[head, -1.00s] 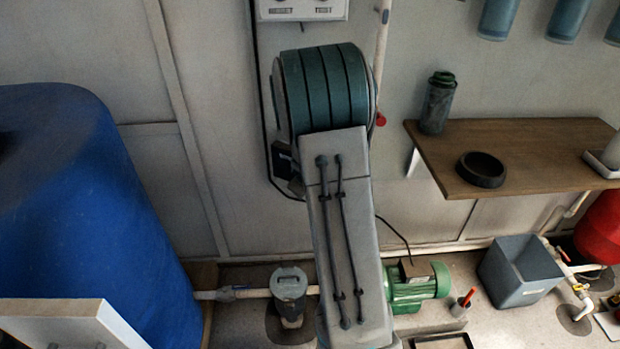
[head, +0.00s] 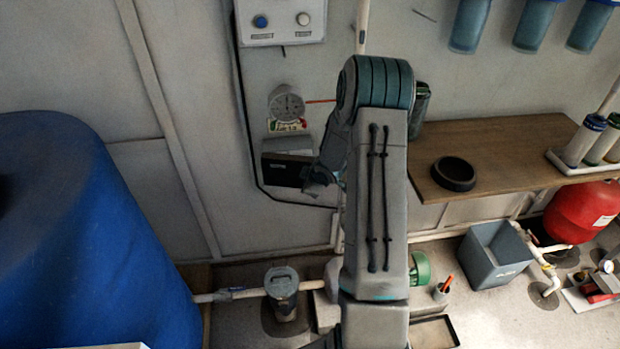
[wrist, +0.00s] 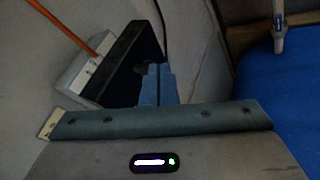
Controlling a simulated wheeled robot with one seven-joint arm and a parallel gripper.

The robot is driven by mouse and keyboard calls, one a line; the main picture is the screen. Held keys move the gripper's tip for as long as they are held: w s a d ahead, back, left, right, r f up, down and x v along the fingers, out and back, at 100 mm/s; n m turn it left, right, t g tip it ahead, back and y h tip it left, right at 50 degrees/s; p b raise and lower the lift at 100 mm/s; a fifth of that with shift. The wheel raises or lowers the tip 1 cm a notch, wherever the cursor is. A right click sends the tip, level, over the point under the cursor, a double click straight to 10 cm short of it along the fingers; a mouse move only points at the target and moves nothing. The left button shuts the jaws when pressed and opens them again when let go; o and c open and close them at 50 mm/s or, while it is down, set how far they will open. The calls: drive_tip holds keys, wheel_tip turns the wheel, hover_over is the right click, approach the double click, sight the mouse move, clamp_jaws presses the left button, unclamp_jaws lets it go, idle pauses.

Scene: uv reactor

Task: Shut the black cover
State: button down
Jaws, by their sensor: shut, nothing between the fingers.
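The black cover (head: 284,171) is on a small grey box (head: 287,142) on the wall, below a round gauge. In the wrist view the cover (wrist: 122,62) stands out from the pale box (wrist: 82,76) as a dark panel, so it looks open. My gripper (head: 322,176) is just right of the cover in the head view. In the wrist view my gripper (wrist: 158,72) is shut and empty, and its fingertips overlap the cover's lower right part. I cannot tell whether they touch it.
The round gauge (head: 286,103) sits above the box, with a thin red rod beside it. A black cable runs down the wall left of the box. A large blue tank (head: 90,230) fills the left. A wooden shelf (head: 510,160) with a black ring (head: 453,174) is at right.

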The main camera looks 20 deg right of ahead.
drive_tip(key=w+d+p, duration=0.1)
drive_tip(key=d+p, duration=0.1)
drive_tip(key=w+d+p, duration=0.2)
drive_tip(key=p, duration=0.1)
drive_tip(key=shift+w+d+r, duration=0.1)
drive_tip(key=shift+w+r, duration=0.05)
drive_tip(key=shift+w, duration=0.05)
drive_tip(key=shift+w+d+r, duration=0.1)
idle(0.4)
